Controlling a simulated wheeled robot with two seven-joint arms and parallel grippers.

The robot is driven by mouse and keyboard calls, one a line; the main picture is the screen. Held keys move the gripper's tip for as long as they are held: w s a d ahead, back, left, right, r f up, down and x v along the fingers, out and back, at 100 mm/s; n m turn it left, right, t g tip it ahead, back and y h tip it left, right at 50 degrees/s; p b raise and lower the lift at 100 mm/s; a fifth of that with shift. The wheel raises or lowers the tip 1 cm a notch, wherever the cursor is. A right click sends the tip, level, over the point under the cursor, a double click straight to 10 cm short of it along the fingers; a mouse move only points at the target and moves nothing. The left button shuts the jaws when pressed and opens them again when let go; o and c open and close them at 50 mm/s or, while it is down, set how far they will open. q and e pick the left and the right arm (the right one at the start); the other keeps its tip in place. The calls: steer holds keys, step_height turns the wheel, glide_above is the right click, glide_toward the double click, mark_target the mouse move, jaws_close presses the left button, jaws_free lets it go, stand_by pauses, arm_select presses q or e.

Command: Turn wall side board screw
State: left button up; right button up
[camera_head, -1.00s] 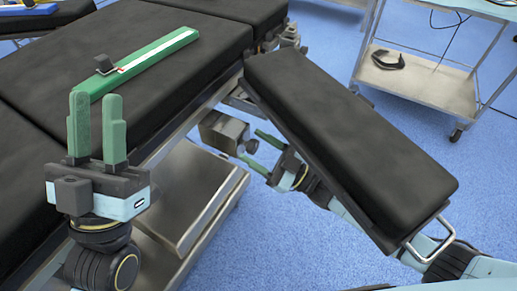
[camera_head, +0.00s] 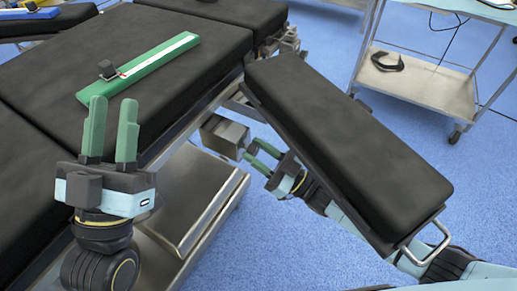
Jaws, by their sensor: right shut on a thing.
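The black padded side board (camera_head: 350,145) sticks out from the operating table's side, slanting toward the lower right. Below its inner end is a grey metal clamp block (camera_head: 224,135) on the table's side, with the small dark screw knob (camera_head: 242,152) at its right. My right gripper (camera_head: 256,152) reaches in from under the board, its green fingers shut on the screw knob. The board hides part of my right arm. My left gripper (camera_head: 114,103) points up beside the table at the left, fingers apart and empty.
The black operating table (camera_head: 190,40) carries a green and white bar (camera_head: 140,68) with a small dark block. A metal base (camera_head: 185,200) stands below. A steel trolley (camera_head: 425,88) is at the back right. Blue floor (camera_head: 285,235) is open below the board.

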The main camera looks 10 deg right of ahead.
steer(key=m+t+p, duration=0.1)
steer(key=m, duration=0.1)
steer(key=m+h+p, duration=0.1)
steer(key=m, duration=0.1)
steer(key=shift+t+h, duration=0.3)
steer(key=shift+t, duration=0.1)
steer(key=m+t+h+p, duration=0.1)
steer(key=m, duration=0.2)
steer(key=shift+s+m+h, duration=0.1)
steer(key=shift+m+h, duration=0.2)
arm_select(q)
steer(key=shift+w+a+f+g+y, duration=0.1)
steer(key=shift+w+f+g+y, duration=0.4)
steer(key=shift+f+g, duration=0.9)
steer(key=shift+w+f+g+y, duration=0.35)
steer(key=shift+w+f+g, duration=0.3)
steer(key=shift+f+g, duration=0.75)
steer(key=shift+w+a+f+g+y, duration=0.1)
steer(key=shift+w+f+g+y, duration=0.4)
steer(key=shift+f+g, duration=0.85)
arm_select(e)
steer(key=shift+f, duration=0.1)
arm_select(q)
steer(key=shift+f+t, duration=0.25)
arm_select(e)
steer(key=o, duration=1)
